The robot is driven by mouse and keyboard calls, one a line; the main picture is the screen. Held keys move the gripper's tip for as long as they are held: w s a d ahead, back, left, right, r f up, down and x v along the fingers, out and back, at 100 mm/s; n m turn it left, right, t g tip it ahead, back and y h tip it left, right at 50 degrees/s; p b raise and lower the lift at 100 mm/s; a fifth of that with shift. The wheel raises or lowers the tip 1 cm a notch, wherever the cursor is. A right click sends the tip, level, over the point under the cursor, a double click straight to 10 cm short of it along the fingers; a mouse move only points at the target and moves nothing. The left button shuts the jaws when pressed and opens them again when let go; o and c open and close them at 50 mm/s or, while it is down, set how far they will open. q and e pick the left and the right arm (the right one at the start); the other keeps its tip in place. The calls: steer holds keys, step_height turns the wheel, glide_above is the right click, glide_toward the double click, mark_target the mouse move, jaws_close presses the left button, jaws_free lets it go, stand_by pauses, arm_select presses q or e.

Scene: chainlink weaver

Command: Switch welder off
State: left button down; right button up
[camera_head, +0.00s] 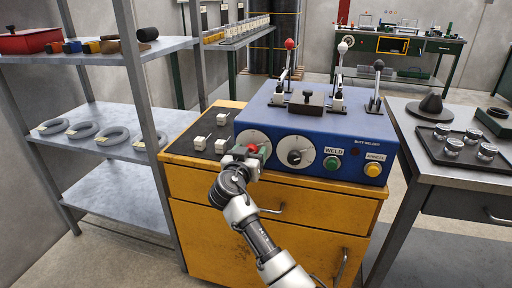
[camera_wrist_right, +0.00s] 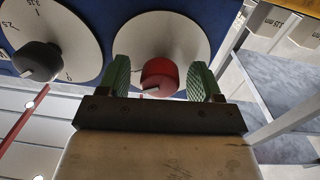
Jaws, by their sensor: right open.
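The blue butt welder (camera_head: 400,150) sits on a yellow cabinet. Its front has two pale dials, a green button (camera_head: 331,163) under the WELD label and a yellow button (camera_head: 373,170). My right gripper (camera_head: 245,152) is at the left dial (camera_head: 251,134) and partly covers it. In the right wrist view, my right gripper (camera_wrist_right: 160,72) is open, its green fingers on either side of a red knob (camera_wrist_right: 160,78), with gaps visible at both sides. The second dial's black knob (camera_wrist_right: 38,62) is beside it. My left gripper is not in view.
Levers with red (camera_head: 290,44), white and black knobs rise from the welder's top. A grey shelf (camera_head: 95,150) with several rings stands at left. A grey table (camera_head: 425,160) with a dark tray (camera_head: 465,165) stands at right. Small grey blocks (camera_head: 199,143) sit left of the welder.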

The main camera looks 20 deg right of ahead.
steer(key=shift+a, duration=0.1)
steer(key=c, duration=0.9)
steer(key=shift+n, duration=0.3)
steer(key=shift+r+n, duration=0.1)
steer(key=shift+n, duration=0.8)
steer(key=shift+s+n, duration=0.1)
steer(key=shift+n, duration=0.8)
steer(key=n+p, duration=0.2)
steer(key=n, duration=0.4)
steer(key=shift+r+n+p, duration=0.1)
steer(key=shift+n+p, duration=0.2)
steer(key=shift+p, duration=0.05)
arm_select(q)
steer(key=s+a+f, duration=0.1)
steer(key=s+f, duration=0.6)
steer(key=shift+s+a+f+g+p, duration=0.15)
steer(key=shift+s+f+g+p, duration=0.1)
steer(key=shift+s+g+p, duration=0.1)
arm_select(e)
steer(key=shift+n, duration=0.8)
